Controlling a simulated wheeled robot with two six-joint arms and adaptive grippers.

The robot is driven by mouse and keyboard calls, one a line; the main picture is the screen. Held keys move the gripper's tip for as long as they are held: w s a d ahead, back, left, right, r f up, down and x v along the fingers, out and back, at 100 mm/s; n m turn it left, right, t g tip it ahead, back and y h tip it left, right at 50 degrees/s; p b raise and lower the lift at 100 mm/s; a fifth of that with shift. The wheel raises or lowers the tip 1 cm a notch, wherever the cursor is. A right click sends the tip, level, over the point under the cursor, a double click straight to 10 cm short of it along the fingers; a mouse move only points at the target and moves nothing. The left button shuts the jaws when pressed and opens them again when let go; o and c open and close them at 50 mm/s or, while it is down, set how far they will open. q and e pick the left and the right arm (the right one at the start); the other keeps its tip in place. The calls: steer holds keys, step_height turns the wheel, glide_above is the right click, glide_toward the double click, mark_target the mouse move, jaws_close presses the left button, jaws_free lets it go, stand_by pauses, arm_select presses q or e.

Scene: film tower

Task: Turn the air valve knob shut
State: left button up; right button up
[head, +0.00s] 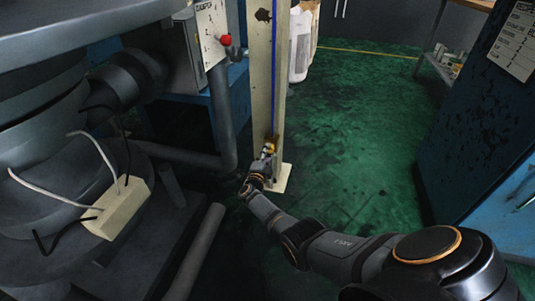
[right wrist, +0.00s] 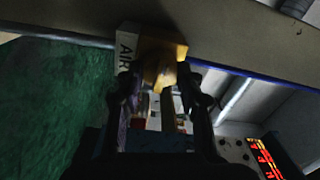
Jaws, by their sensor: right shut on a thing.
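The yellow air valve knob (head: 269,147) sits low on a pale upright post (head: 262,90) in the head view. In the right wrist view the yellow knob (right wrist: 166,50) is at the top middle, next to a white label (right wrist: 126,47) reading "AIR". My right gripper (head: 264,158) reaches the knob from below and in front. In the right wrist view its two dark fingers (right wrist: 158,78) are shut on the knob, one on each side. The fingers hide part of the knob. My left gripper is not in view.
A blue line runs down the post, which stands on a pale base plate (head: 281,178). Large grey machinery (head: 50,140) and a pipe (head: 221,115) fill the left. A blue cabinet (head: 470,110) stands at right. Green floor (head: 350,120) between is clear.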

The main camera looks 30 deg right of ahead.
steer(key=o, duration=1.2)
steer(key=v, duration=1.2)
steer(key=shift+f, duration=0.1)
steer(key=shift+s+d, duration=0.1)
